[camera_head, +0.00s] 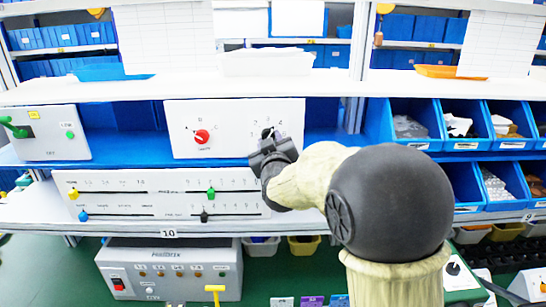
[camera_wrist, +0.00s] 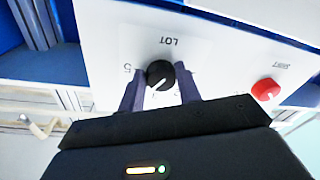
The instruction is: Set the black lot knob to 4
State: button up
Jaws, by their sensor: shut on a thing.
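The white panel (camera_head: 230,112) on the shelf carries the black lot knob (camera_wrist: 160,73) at its right side. In the wrist view the panel appears upside down, with the LOT label above the knob and the 5 at its left. The knob's white line points down and left there, to the side of the 5 away from LOT. My gripper (camera_wrist: 160,80) has a finger on each side of the knob and is shut on it. In the head view my gripper (camera_head: 269,141) covers most of the knob; 3 and 4 show above it.
A red knob (camera_head: 202,137) sits on the same panel, left of my gripper; it also shows in the wrist view (camera_wrist: 266,89). A slider panel (camera_head: 150,196) lies below. A switch box (camera_head: 48,140) stands left. Blue bins (camera_head: 417,125) stand right.

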jog(key=m+b, duration=0.2)
jog(key=b, duration=0.1)
jog(key=shift+a+f+m, duration=0.1)
jog(key=shift+a+m, duration=0.05)
jog(key=shift+m, duration=0.15)
jog(key=shift+r, duration=0.2)
jog(key=o, duration=0.9)
jog(key=shift+s, duration=0.15)
jog(key=shift+o, duration=0.3)
jog(key=shift+s, duration=0.1)
